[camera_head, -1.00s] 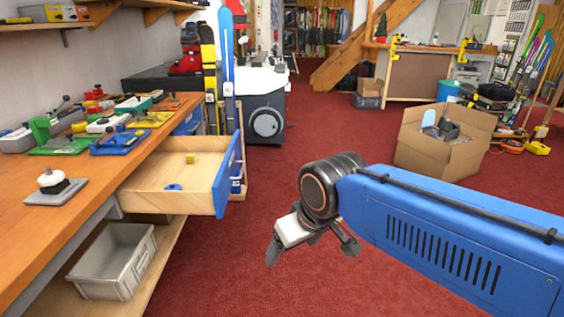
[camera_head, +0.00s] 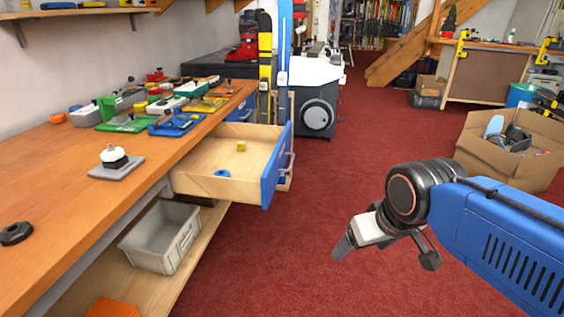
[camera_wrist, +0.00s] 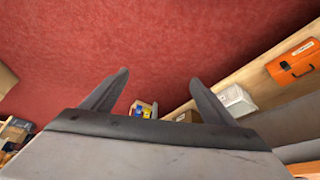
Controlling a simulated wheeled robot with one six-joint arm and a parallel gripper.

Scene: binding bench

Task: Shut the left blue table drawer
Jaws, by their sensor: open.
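The table drawer with a blue front (camera_head: 277,165) stands pulled out from the orange-topped bench (camera_head: 60,185). Its wooden tray holds a small yellow block (camera_head: 241,146) and a blue ring-like piece (camera_head: 222,173). My gripper (camera_head: 387,254) is open and empty, to the right of the drawer and nearer to me, over the red floor and apart from the drawer. Its two spread fingers (camera_wrist: 159,77) also show in the wrist view, where I cannot clearly make out the drawer.
A grey bin (camera_head: 164,238) stands on the lower shelf, and an orange case (camera_wrist: 293,62) shows on it in the wrist view. Ski bindings and a black knob (camera_head: 15,233) lie on the bench. A cardboard box (camera_head: 510,150) stands at right. Red floor between is clear.

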